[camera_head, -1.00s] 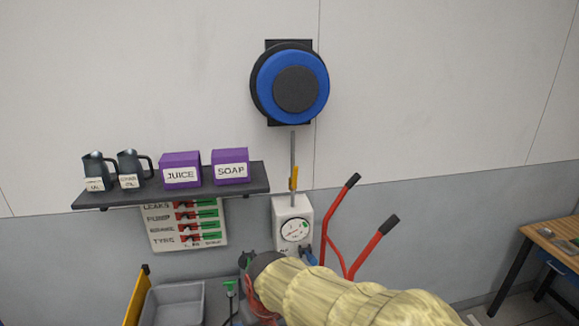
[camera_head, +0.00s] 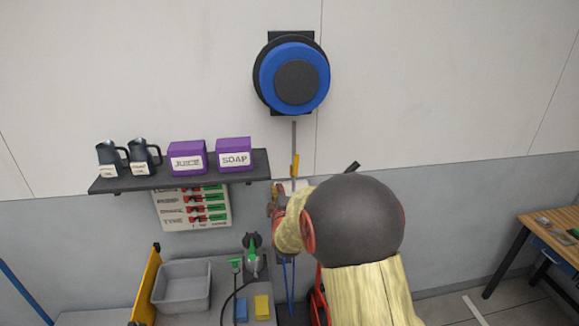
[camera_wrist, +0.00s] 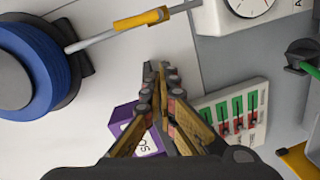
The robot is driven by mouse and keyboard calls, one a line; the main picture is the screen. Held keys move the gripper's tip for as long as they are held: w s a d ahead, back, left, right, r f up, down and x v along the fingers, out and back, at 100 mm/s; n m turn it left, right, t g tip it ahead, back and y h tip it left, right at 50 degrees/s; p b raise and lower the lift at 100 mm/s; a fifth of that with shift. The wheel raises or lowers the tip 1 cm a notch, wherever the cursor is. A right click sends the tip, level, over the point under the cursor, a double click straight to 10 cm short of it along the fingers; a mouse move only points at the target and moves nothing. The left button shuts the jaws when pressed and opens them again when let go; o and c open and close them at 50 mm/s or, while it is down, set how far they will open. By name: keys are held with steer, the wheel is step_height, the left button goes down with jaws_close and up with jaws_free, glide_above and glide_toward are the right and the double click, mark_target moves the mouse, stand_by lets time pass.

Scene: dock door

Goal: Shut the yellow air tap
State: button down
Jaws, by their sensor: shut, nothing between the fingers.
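The yellow air tap (camera_head: 295,166) is a small lever on the grey pipe (camera_head: 293,140) between the blue hose reel and the white gauge box. Its handle lies along the pipe. In the wrist view the yellow tap (camera_wrist: 140,20) and pipe cross the top, beyond my fingertips. My gripper (camera_wrist: 160,68) is shut and empty, apart from the tap. In the head view my gripper (camera_head: 275,197) is below and left of the tap, partly hidden by my arm, which also covers most of the gauge box; its gauge (camera_wrist: 249,5) shows in the wrist view.
The blue hose reel (camera_head: 296,82) is on the wall above. A dark shelf (camera_head: 180,184) left of my gripper holds two jugs and two purple boxes. A lever board (camera_head: 190,212) hangs below it. A grey bin (camera_head: 182,286) stands lower left; a wooden table (camera_head: 553,237) stands at right.

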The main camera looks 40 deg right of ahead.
mark_target(296, 165)
step_height(296, 165, up, 3)
steer(key=shift+d+n+t+h, duration=0.15)
steer(key=shift+n+t+h, duration=0.3)
steer(key=shift+n, duration=0.55)
steer(key=w+d+p, duration=0.2)
steer(key=w+d, duration=0.5)
steer(key=d, duration=0.2)
steer(key=shift+d+f, duration=0.2)
steer(key=shift+s, duration=0.1)
